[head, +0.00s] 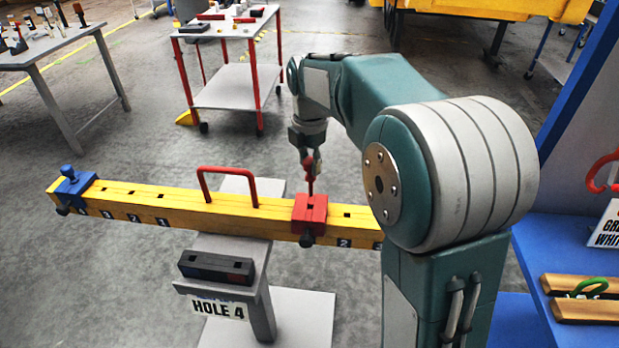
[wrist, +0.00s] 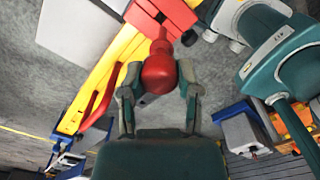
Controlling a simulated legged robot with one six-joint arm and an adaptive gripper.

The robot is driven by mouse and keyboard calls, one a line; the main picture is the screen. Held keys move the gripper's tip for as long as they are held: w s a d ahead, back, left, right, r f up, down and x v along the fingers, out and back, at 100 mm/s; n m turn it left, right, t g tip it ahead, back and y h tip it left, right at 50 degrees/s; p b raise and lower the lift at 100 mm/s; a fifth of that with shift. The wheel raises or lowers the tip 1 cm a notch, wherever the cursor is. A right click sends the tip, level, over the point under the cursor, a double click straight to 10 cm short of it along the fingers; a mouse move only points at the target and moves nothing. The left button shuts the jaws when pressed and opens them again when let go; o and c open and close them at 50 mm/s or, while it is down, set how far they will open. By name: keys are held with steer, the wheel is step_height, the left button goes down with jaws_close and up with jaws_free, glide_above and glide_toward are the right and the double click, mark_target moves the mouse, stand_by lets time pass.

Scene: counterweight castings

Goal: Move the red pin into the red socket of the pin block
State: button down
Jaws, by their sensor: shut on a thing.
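The red pin (head: 310,168) has a round knob and a thin shaft. It stands upright over the red casting (head: 311,213) on the yellow beam. Its lower end meets the casting's top, and I cannot tell how deep it sits. My gripper (head: 309,158) points down and is shut on the pin's knob. In the wrist view the knob (wrist: 159,72) sits between both fingers, with the red casting (wrist: 172,14) beyond. The dark pin block (head: 215,266) lies on the grey stand left of and nearer than the casting, with a reddish right part. Its top openings look empty.
The yellow beam (head: 160,205) has a red handle (head: 228,170) and a blue casting (head: 72,187) with a blue pin at its left end. A "HOLE 4" sign (head: 218,307) hangs below the block. A cart (head: 236,88) and table stand behind. Blue shelving is right.

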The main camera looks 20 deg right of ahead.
steer(key=shift+w+r, duration=0.1)
steer(key=shift+r, duration=4.5)
steer(key=shift+a, duration=0.15)
steer(key=s+a+n, duration=0.2)
steer(key=s+a, duration=0.2)
steer(key=a, duration=0.5)
steer(key=s+a+n, duration=0.3)
steer(key=s+a, duration=0.1)
steer(key=a, duration=0.5)
steer(key=shift+s+a, duration=0.3)
steer(key=shift+a, duration=0.1)
step_height(320, 180, down, 23)
stand_by(1.7)
